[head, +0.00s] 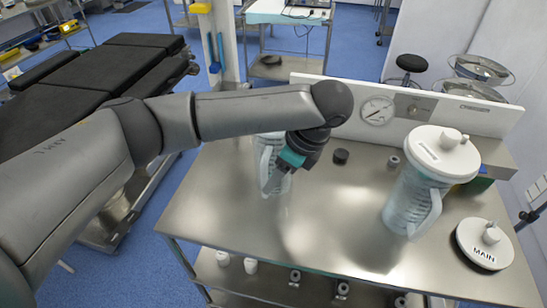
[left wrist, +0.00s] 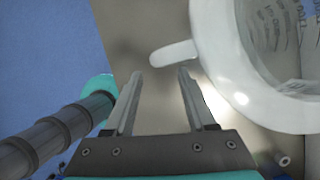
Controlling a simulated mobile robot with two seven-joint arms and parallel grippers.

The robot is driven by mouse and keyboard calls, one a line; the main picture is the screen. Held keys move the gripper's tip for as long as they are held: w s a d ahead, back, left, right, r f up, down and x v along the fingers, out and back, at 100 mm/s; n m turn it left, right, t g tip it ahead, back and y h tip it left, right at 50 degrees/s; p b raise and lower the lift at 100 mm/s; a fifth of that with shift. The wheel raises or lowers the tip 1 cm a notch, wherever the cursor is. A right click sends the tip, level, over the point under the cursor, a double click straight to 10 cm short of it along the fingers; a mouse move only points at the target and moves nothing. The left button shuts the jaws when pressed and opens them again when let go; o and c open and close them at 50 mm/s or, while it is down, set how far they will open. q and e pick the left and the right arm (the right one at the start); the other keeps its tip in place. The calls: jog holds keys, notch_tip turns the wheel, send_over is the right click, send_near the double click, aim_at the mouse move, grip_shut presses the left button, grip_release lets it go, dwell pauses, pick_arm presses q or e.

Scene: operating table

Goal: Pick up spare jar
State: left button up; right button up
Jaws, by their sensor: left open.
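A clear graduated jar (head: 266,150) stands on the steel table at the left, partly hidden behind my left arm. My left gripper (head: 274,182) is open and tilted down at this jar. In the left wrist view the jar (left wrist: 262,70) fills the upper right, and its pale handle (left wrist: 175,53) lies just beyond the open fingertips (left wrist: 160,73), apart from the fingers. A second clear jar (head: 407,205) with a handle and a white lid (head: 440,155) stands at the right. I cannot read which jar is the spare. My right gripper is out of view.
A white lid marked MAIN (head: 484,246) lies on the steel table (head: 310,240) at the right. A small black knob-like piece (head: 340,156) and a gauge (head: 377,110) on the back panel are beyond. The table's middle is clear. A black operating table (head: 70,95) stands left.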

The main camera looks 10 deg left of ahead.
pick_arm(q)
jog(key=shift+a+b+x, duration=0.1)
jog(key=shift+b+x, duration=0.2)
jog(key=shift+x, duration=1.25)
jog(key=shift+a+b+x, duration=0.15)
jog(key=shift+b+x, duration=0.15)
jog(key=shift+x, duration=1.3)
jog(key=shift+r, duration=0.1)
jog(key=shift+d, duration=0.1)
grip_shut()
